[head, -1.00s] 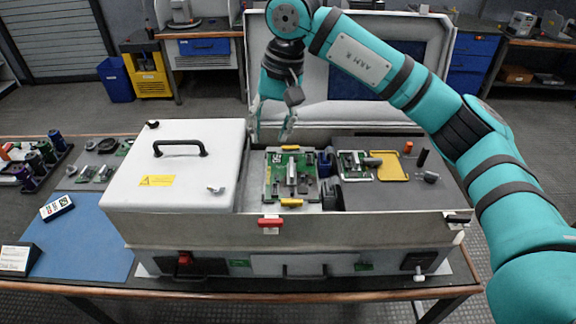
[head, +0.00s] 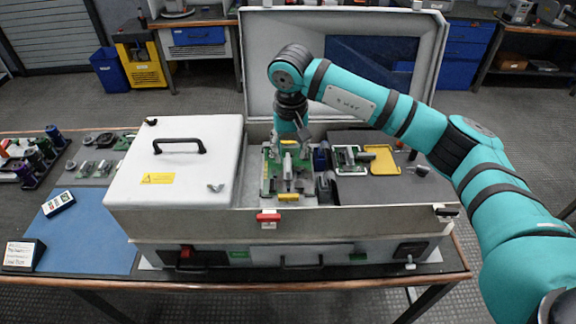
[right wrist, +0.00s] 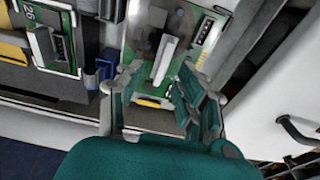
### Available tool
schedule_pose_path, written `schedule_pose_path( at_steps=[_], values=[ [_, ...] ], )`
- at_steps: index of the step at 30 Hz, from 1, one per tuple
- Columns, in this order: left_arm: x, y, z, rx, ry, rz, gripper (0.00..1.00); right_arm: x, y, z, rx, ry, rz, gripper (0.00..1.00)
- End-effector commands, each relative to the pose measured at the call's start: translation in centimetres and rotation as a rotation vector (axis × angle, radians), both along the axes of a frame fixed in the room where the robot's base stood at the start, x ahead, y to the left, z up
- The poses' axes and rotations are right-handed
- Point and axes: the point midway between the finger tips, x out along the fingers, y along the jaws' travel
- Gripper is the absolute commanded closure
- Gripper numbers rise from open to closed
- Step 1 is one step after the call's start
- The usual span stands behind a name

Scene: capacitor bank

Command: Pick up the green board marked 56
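A green board (head: 268,172) stands in the open middle bay of the metal case, with a tall light metal part on it. It also shows in the right wrist view (right wrist: 205,28), partly hidden by my fingers; its label is too cut off to read surely. In the right wrist view the gripper (right wrist: 160,88) spans the board's metal part. A second, smaller green board (head: 346,157) lies to the right. My left gripper is out of view.
A white lidded box with a black handle (head: 178,170) stands left of the bay. The raised case lid (head: 285,40) is behind. A yellow-rimmed tray (head: 383,160) lies right. A blue mat (head: 85,232) covers the table's left.

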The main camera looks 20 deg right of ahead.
Motion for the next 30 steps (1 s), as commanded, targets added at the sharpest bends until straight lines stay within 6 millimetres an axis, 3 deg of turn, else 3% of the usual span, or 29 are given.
schedule_pose_path(
  at_steps=[6,10,19,27,30],
  values=[
    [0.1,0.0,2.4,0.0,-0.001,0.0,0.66,0.7,0.4,-2.6,0.0,0.007,0.0,0.63],
    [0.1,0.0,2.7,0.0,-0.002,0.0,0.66,0.9,0.3,-4.3,0.0,0.004,0.0,0.63],
    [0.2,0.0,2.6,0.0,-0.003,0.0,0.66,1.0,0.2,-5.0,0.0,0.0,0.0,0.63],
    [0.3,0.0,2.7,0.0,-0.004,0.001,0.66,1.0,0.2,-4.9,0.0,0.0,0.0,0.99],
    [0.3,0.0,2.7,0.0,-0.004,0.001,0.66,1.0,0.2,-4.9,0.0,0.0,0.0,1.0]
  ],
)
